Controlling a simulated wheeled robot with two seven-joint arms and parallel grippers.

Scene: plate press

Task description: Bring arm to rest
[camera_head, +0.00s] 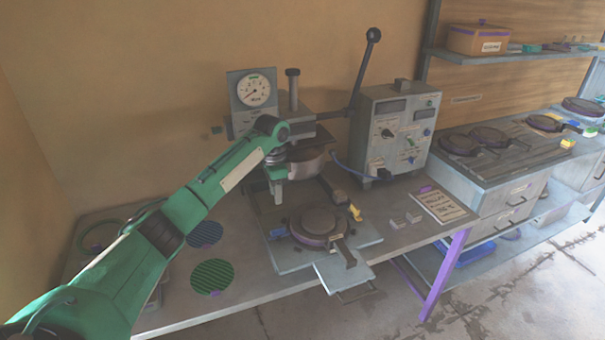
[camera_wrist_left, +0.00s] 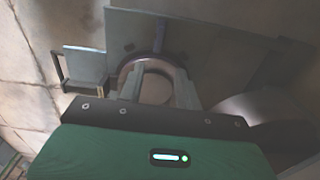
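My green left arm reaches in from the left. Its gripper (camera_head: 278,188) points down in front of the press (camera_head: 300,130), above the back left of the base tray (camera_head: 362,238). In the left wrist view the two fingers (camera_wrist_left: 158,88) stand apart with nothing held between them. Beyond them, and not touching as far as I can tell, is a round dark plate mould (camera_head: 318,222), which also shows in the wrist view (camera_wrist_left: 150,66). My right gripper is not in view.
A control box (camera_head: 392,130) stands right of the press, and a long lever (camera_head: 362,75) rises between them. Green and dark ribbed discs (camera_head: 212,276) lie on the bench at left. A labelled card (camera_head: 442,204) lies at right. Hot plates and shelves stand further right.

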